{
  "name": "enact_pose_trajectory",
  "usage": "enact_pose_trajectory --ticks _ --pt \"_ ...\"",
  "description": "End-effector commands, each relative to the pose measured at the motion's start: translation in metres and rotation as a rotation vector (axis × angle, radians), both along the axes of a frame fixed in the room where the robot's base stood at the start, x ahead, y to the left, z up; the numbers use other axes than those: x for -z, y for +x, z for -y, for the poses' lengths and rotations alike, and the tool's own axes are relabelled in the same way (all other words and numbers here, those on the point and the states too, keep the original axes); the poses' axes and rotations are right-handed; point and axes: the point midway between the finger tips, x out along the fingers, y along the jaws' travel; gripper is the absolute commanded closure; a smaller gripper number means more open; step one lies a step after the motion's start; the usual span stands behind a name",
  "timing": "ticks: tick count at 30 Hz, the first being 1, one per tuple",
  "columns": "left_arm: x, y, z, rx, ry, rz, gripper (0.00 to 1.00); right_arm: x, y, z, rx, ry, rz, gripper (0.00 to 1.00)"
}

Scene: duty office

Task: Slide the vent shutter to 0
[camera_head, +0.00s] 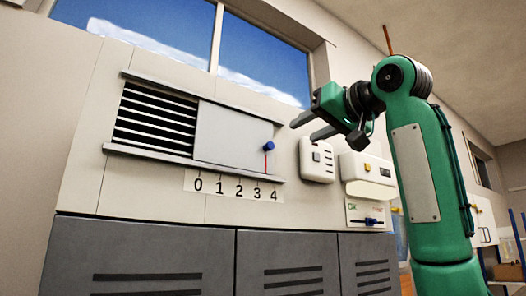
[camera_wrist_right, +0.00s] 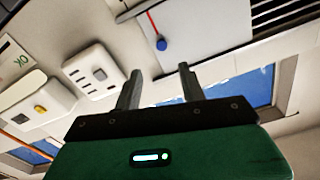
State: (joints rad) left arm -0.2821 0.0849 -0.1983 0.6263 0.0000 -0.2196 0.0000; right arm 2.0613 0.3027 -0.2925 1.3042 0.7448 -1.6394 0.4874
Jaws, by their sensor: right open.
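The vent shutter (camera_head: 225,135) is a pale grey panel in a wall rail, standing at the right, with dark vent slats (camera_head: 155,118) uncovered to its left. Its blue knob (camera_head: 269,146) sits near its right edge, and the red pointer below stands between 3 and 4 on the number scale (camera_head: 236,187). My right gripper (camera_head: 302,132) is open and empty, right of the knob and apart from it. In the right wrist view the knob (camera_wrist_right: 161,45) shows just beyond the gap between the fingertips (camera_wrist_right: 160,70). My left gripper is not in view.
A white switch box (camera_head: 317,160), a white unit with a yellow button (camera_head: 367,172) and a small slider panel (camera_head: 369,213) are on the wall right of the vent. Grey lockers (camera_head: 137,240) stand below. Windows (camera_head: 265,60) are above.

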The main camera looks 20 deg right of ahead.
Motion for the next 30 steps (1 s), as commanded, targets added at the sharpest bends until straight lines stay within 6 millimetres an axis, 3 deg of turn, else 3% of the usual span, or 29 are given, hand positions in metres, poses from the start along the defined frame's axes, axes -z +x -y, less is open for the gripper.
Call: enact_pose_trajectory --ticks 12,16,23,30 --pt "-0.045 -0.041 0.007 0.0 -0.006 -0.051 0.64 -0.005 0.071 -0.026 0.0 -0.001 -0.004 0.59" --pt "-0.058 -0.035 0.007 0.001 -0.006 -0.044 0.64 -0.004 0.093 -0.034 -0.001 0.0 -0.003 0.59" --pt "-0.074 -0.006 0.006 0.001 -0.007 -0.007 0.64 -0.002 0.119 -0.043 0.0 0.0 0.0 0.59" --pt "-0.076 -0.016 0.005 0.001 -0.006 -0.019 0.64 0.0 0.126 -0.046 0.0 0.0 0.0 0.59"
